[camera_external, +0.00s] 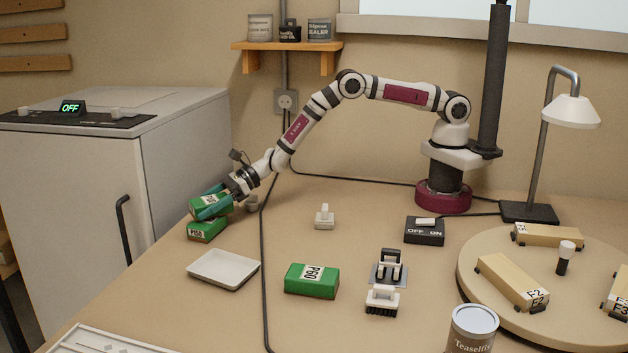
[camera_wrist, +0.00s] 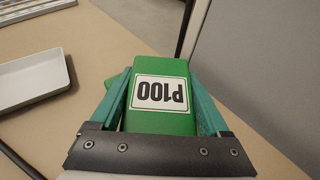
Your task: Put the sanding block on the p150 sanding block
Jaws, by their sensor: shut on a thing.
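My gripper (camera_external: 210,209) is shut on a green sanding block (camera_external: 203,201), whose label reads P100 in the wrist view (camera_wrist: 160,118). The teal fingers press on its two sides. A second green block (camera_external: 206,232) lies on the bench directly under the held one; its label is small and looks like P150. The held block is tilted slightly and very close above it; I cannot tell whether they touch. In the wrist view a green edge of the lower block (camera_wrist: 112,80) shows at the left of the held one. Another green block (camera_external: 311,280), labelled P60, lies mid-bench.
A white tray (camera_external: 224,270) lies right of the stack. A cable (camera_external: 264,240) crosses the bench. A grey cabinet (camera_external: 180,150) stands just left of the bench.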

